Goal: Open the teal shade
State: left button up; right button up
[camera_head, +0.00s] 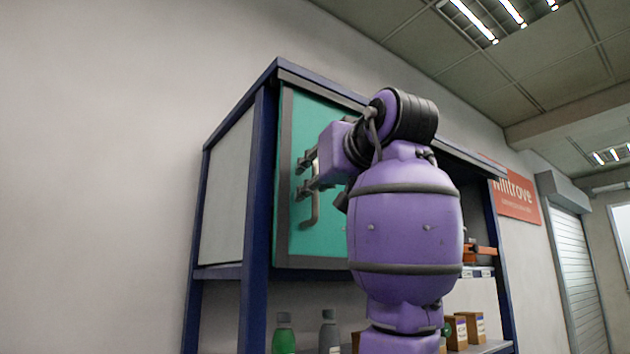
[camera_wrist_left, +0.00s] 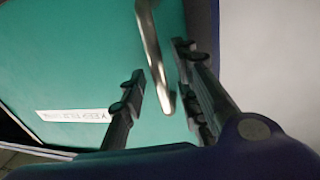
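The teal shade (camera_head: 320,235) is a flat panel with a grey edge strip, hanging in the upper bay of a blue-framed rack. It also fills much of the left wrist view (camera_wrist_left: 75,60), with a white label (camera_wrist_left: 75,115) on it. A grey bar handle (camera_head: 313,212) stands out near the panel's left edge. My left gripper (camera_head: 308,175) is at this handle. In the left wrist view its two fingers (camera_wrist_left: 162,100) are apart, one on each side of the handle (camera_wrist_left: 152,45), with gaps visible. My purple arm hides the panel's right part. My right gripper is out of view.
The rack's blue post (camera_head: 258,220) stands just left of the panel. Below are a green bottle (camera_head: 284,335), a grey bottle (camera_head: 328,332) and small brown boxes (camera_head: 470,328). A red sign (camera_head: 517,193) hangs on the wall at right. Free space lies left of the rack.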

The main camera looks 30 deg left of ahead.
pick_arm(q)
jog(key=shift+s+r, duration=0.1)
jog(key=shift+s, duration=0.05)
grip_shut()
jog(key=shift+w+a, duration=0.15)
jog(key=shift+w, duration=0.1)
